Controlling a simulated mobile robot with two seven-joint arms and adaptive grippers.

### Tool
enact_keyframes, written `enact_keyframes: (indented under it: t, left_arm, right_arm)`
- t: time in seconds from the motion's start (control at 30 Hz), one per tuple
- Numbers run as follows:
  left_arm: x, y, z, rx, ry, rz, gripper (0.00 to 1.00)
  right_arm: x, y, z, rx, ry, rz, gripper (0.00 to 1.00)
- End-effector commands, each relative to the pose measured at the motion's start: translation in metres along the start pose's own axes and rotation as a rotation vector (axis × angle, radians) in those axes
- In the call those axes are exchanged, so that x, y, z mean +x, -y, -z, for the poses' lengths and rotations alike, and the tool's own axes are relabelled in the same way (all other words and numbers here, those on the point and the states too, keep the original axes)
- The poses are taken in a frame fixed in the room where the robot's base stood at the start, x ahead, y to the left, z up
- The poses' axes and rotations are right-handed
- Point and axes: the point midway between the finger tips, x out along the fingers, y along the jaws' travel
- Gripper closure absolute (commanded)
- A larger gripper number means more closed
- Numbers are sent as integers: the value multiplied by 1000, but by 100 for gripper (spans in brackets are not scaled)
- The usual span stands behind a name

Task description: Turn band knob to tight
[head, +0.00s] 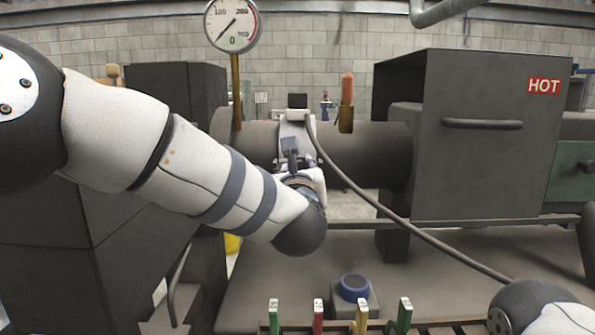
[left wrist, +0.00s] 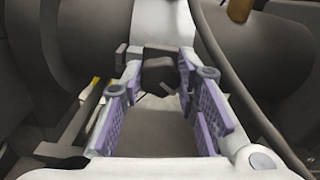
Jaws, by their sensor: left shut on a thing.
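A pale band (head: 285,128) wraps the dark horizontal tube (head: 355,150) in the middle of the head view. My left gripper (head: 290,158) is at the front of this band, partly hidden by my own arm. In the left wrist view my left gripper (left wrist: 160,88) has its purple-padded fingers on both sides of a small dark knob (left wrist: 158,68) on the band's front. It is shut on the knob near the fingertips. The exact contact and any tight marking cannot be made out. My right gripper is not in view.
A gauge (head: 232,25) stands on a stem above the tube. A grey cable (head: 395,212) runs from the band to the lower right. A box marked HOT (head: 475,150) stands at right. Coloured clips (head: 318,315) and a blue ring (head: 354,288) sit at the front.

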Motion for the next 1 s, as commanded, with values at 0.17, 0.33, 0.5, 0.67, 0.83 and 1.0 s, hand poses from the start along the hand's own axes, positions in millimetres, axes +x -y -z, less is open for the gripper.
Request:
enact_keyframes:
  t: [0.17,0.33,0.5,0.67,0.83,1.0]
  left_arm:
    - [-1,0,-2,62,1,-1,99]
    - [-1,0,-2,177,2,-1,99]
    - [-1,1,-3,308,2,-2,99]
    - [0,1,-1,419,0,-2,99]
    - [0,1,1,511,-3,-1,99]
    - [0,1,2,572,-3,0,99]
  right_arm:
    - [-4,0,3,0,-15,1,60]
    - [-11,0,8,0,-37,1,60]
    - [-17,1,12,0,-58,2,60]
    - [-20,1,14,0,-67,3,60]
    - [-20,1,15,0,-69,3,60]
    - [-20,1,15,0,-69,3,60]
